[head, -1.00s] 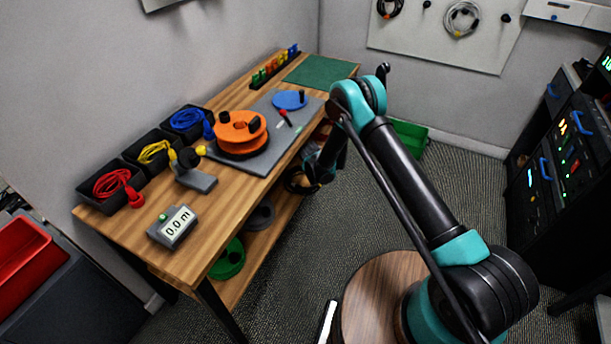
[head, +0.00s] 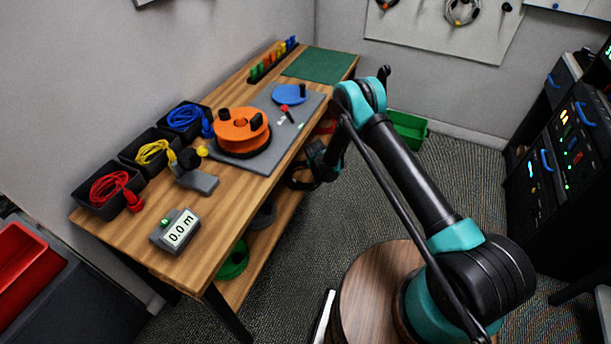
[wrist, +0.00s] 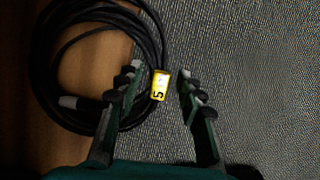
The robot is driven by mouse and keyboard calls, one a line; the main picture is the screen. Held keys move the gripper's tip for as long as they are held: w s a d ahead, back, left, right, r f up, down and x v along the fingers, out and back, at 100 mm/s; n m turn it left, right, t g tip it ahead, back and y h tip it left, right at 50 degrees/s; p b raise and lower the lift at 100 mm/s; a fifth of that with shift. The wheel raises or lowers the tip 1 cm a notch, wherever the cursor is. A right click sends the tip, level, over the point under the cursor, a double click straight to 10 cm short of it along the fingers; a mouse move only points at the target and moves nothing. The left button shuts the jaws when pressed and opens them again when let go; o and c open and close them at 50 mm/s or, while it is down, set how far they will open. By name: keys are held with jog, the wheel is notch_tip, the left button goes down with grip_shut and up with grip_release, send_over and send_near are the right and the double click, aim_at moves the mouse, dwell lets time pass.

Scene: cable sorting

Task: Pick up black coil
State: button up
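The black coil (wrist: 88,12) is a bundle of black cable loops with a yellow tag (wrist: 160,85) marked 5. In the wrist view it lies at the left, over the brown wooden shelf, with its right side reaching past the shelf edge over the carpet. My gripper (wrist: 160,72) is open, with one finger on each side of the tagged stretch of the coil. I cannot tell whether the fingers touch the cable. In the head view, the coil (head: 296,180) shows as a small dark loop beside my gripper at the bench's right side, partly hidden.
The wooden bench (head: 120,232) carries an orange reel (head: 240,137), bins of red, yellow and blue cable, and a meter (head: 174,230) reading 0.0 m. Its lower shelf (head: 240,290) holds a green reel (head: 233,262). Carpet is open to the right of the bench.

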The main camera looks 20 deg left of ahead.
grip_shut()
jog(key=shift+r, duration=0.15)
